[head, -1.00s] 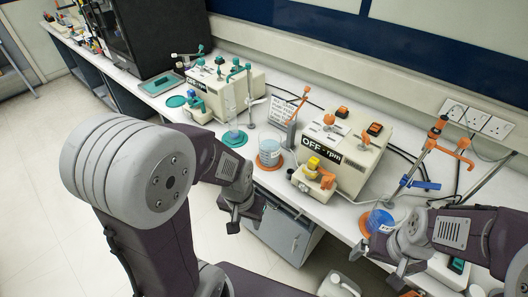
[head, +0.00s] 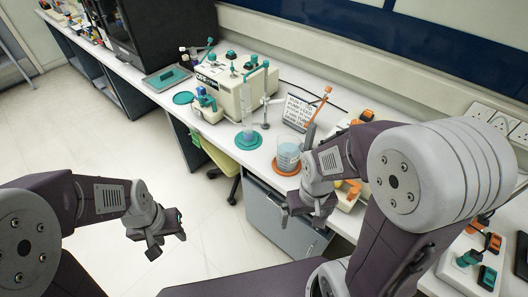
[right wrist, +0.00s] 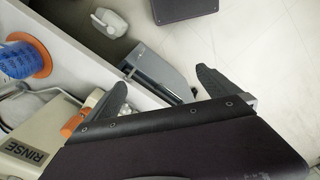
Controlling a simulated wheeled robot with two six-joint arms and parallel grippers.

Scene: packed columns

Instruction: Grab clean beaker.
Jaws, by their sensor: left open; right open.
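A clear beaker (head: 288,156) with a label and bluish contents stands upright on an orange disc on the bench in the head view; I cannot tell whether it is clean. My right gripper (head: 302,218) is open and empty, in front of and below the beaker, by the bench's front edge. A blue-looking vessel (right wrist: 18,58) on an orange disc shows at that view's left edge. My left gripper (head: 164,243) is open and empty over the floor.
A tall clear cylinder (head: 247,118) stands on a teal disc left of the beaker. A cream machine (head: 228,90) and a sign (head: 298,112) stand behind. A machine marked RINSE (right wrist: 28,155) shows in the wrist view. My right arm covers part of the bench.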

